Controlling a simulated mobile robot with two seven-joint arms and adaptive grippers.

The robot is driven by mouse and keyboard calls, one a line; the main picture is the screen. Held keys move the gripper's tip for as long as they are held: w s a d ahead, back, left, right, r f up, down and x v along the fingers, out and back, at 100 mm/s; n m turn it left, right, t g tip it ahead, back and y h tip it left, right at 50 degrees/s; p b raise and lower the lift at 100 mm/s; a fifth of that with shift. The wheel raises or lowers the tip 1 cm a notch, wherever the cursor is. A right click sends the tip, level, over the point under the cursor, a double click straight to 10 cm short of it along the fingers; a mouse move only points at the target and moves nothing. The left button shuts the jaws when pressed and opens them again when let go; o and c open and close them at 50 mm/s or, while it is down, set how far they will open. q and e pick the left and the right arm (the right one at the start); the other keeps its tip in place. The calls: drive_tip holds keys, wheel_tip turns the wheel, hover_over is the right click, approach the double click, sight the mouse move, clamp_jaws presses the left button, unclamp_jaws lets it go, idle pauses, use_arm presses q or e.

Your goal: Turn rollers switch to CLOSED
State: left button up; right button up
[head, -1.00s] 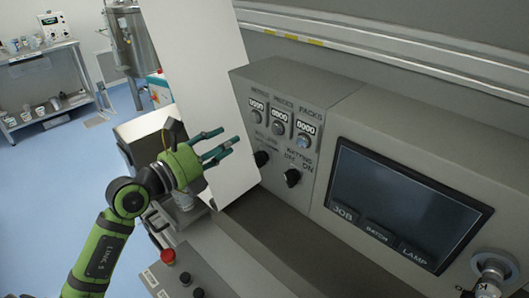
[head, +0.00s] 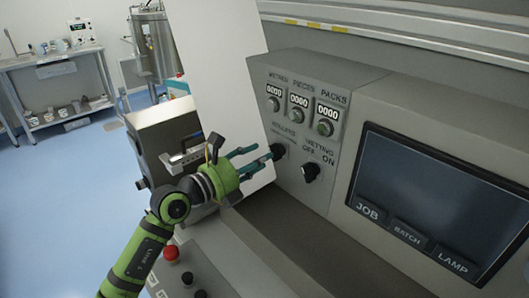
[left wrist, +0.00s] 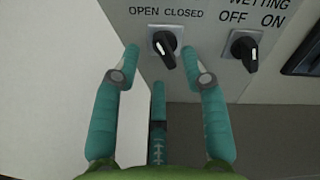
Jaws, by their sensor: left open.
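The rollers switch (head: 278,152) is a black rotary knob on the grey control panel, mostly beside my left fingertips in the head view. In the left wrist view the rollers knob (left wrist: 165,50) sits under the words OPEN and CLOSED. Its white mark appears to lean to the upper left, toward OPEN. My left gripper (head: 262,158) is open and empty, with its teal fingers pointing at the knob. In the left wrist view my left gripper (left wrist: 163,68) has a finger on each side of the knob and a third below; contact cannot be told.
The black wetting switch (head: 310,172) is close to the right of the rollers switch. Three counters (head: 299,101) sit above. A dark screen (head: 430,205) is at the right. A white panel (head: 215,60) stands just left. A red button (head: 171,253) is below my left arm.

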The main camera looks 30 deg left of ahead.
sight(276, 152)
use_arm(q)
drive_tip(key=x, duration=0.3)
use_arm(e)
drive_tip(key=shift+s+d+r, duration=0.2)
drive_tip(key=shift+s+r, duration=0.2)
drive_tip(key=shift+s, duration=0.05)
drive_tip(key=shift+s, duration=0.1)
use_arm(q)
clamp_jaws()
